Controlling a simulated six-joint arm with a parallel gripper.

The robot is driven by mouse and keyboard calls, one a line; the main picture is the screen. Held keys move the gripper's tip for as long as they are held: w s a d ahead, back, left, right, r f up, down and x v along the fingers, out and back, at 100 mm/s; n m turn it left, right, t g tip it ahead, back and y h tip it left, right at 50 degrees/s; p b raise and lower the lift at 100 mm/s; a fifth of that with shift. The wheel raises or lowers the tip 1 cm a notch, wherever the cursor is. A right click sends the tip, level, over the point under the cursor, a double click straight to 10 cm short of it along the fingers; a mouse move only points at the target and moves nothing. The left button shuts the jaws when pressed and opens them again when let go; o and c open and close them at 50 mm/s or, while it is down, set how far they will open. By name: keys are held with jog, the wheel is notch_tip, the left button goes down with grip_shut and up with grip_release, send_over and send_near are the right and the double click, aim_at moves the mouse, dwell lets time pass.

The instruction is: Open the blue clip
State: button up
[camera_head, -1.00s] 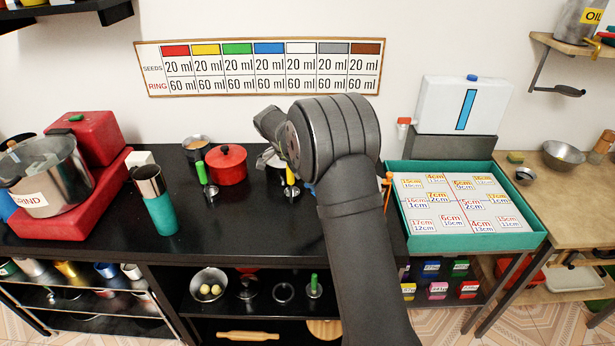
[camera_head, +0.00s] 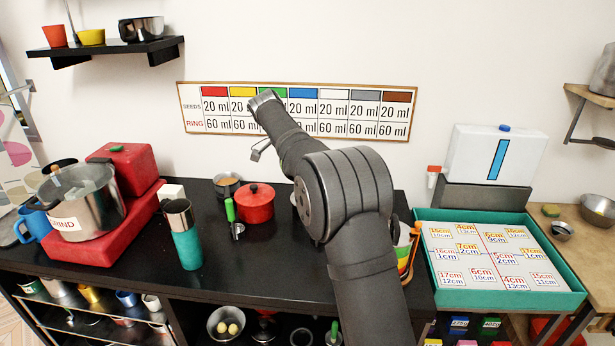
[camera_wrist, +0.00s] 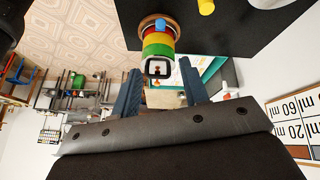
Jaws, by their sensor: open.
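In the wrist view, a striped canister (camera_wrist: 157,48) with yellow, red and green bands stands beyond the fingertips. A small blue piece (camera_wrist: 160,25), which looks like the blue clip, sits at its brown rim. My gripper (camera_wrist: 160,54) is open and empty, its two blue-grey fingers apart with the canister in line with the gap. In the head view, part of the striped canister (camera_head: 403,262) shows behind my arm, with an orange clip-like part on its right side. The blue clip is hidden there, and my fingers are not clear.
A red pot (camera_head: 256,205), a green-handled tool (camera_head: 230,212) and a teal-and-steel cylinder (camera_head: 186,247) stand on the black counter (camera_head: 250,265). A teal tray (camera_head: 510,298) with labels lies to the right. The wall chart (camera_head: 390,130) is behind my wrist.

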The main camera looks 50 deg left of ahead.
jog(key=shift+s+r, duration=0.1)
jog(key=shift+r, duration=0.1)
jog(key=shift+c, duration=0.2)
